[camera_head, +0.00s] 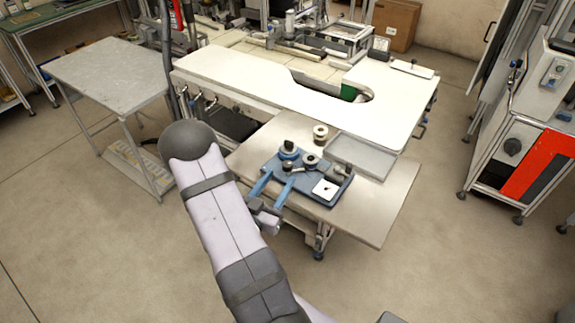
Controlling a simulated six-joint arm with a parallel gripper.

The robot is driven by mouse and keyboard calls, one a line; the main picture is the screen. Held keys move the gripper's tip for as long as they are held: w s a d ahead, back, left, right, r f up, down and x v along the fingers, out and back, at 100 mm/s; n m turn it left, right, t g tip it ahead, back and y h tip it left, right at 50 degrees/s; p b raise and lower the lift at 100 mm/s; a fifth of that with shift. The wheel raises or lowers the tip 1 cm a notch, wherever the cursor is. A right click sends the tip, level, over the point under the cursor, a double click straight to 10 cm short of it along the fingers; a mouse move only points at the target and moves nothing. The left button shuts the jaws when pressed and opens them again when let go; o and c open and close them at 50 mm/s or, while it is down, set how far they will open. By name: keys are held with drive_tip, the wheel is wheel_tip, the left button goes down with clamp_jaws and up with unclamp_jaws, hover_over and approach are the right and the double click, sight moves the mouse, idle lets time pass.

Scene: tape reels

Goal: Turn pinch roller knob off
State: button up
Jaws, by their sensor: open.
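A blue tape device (304,183) sits on the lower table. It carries a dark round part with a blue base (289,150) at its back left, a dark reel-like part (310,160) in the middle, a dark cylinder (338,172) at right and a white square plate (325,189) at the front. I cannot tell which part is the pinch roller knob; it is too small in view. My gripper (280,178) has two blue fingers, spread apart with nothing seen between them. It is at the device's left side; I cannot tell if it touches.
A tape roll (320,132) stands behind the device. An empty grey tray (362,156) lies at its back right. The lower table (365,205) is bare at right front. A white worktop (260,85) with a cut-out stands behind and higher.

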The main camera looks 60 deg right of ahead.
sight(285, 168)
drive_tip(key=shift+w, duration=0.15)
drive_tip(key=shift+d+r, duration=0.1)
drive_tip(key=shift+d, duration=0.2)
drive_tip(key=d+p, duration=0.2)
drive_tip(key=d, duration=0.1)
drive_tip(key=w+d, duration=0.1)
drive_tip(key=d, duration=0.1)
drive_tip(key=shift+p, duration=0.4)
drive_tip(key=shift+w+d, duration=0.1)
drive_tip(key=shift+d, duration=0.65)
drive_tip(key=c, duration=1.1)
drive_tip(key=shift+o, duration=0.2)
